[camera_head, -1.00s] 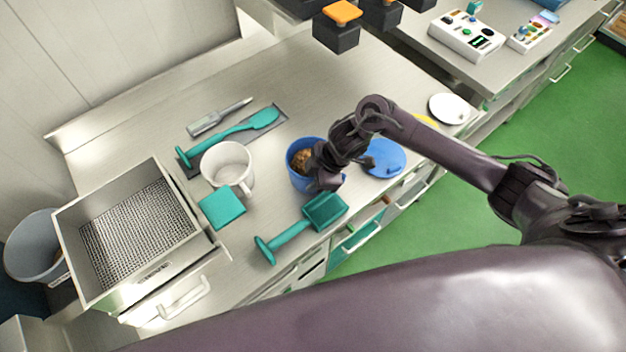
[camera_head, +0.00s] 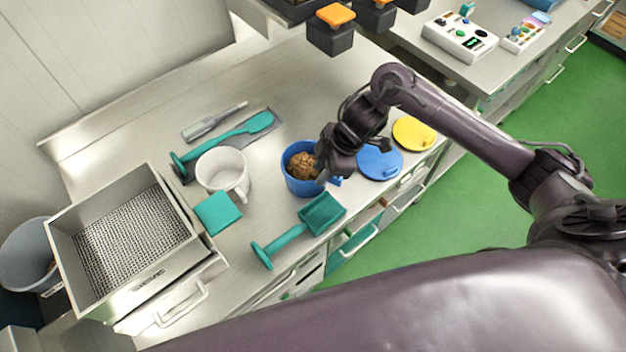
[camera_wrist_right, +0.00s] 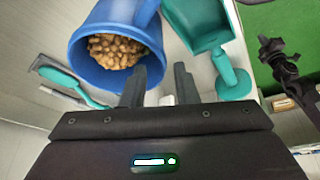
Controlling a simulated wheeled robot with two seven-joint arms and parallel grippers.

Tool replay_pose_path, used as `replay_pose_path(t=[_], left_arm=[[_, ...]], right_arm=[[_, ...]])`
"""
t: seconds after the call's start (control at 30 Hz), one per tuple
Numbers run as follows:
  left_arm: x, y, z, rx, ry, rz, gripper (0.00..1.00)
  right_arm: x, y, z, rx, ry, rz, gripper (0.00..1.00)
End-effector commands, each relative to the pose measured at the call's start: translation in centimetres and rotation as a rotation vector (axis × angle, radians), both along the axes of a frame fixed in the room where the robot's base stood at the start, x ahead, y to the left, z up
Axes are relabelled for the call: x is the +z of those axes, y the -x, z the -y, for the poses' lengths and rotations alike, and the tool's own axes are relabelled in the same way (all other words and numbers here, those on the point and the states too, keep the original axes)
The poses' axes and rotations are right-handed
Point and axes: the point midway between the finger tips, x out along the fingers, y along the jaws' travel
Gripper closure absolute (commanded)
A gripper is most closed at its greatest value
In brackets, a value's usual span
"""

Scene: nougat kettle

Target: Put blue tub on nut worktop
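The blue tub (camera_head: 290,182) stands upright on the steel worktop (camera_head: 300,110) with brown nuts in it. In the right wrist view the tub (camera_wrist_right: 88,70) is at upper left, its mouth and nuts in sight. My right gripper (camera_head: 326,174) is at the tub's right side in the head view. In the wrist view its two fingers (camera_wrist_right: 166,72) are apart, with nothing clearly held between them; one overlaps the tub's edge. Contact cannot be told. My left gripper is not in view.
A teal scoop (camera_head: 321,212) lies just in front of the tub. A white jug (camera_head: 222,172) and teal spatula (camera_head: 225,138) are to its left. A blue lid (camera_head: 380,163) and yellow lid (camera_head: 413,134) lie right. A steel sieve box (camera_head: 130,240) stands at left.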

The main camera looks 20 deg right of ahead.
Motion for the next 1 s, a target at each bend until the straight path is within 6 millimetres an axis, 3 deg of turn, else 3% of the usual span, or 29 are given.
replay_pose_path(t=[0.1, 0.3, 1.0], left_arm=[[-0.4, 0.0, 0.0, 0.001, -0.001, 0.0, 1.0], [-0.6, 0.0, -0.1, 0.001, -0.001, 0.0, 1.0], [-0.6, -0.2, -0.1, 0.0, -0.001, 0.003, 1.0]], right_arm=[[1.9, 0.2, 0.8, 0.001, 0.002, 0.003, 0.73], [3.6, 0.5, 1.5, 0.0, 0.001, 0.0, 0.73], [3.8, 0.6, 1.5, -0.001, 0.001, -0.001, 0.73]])
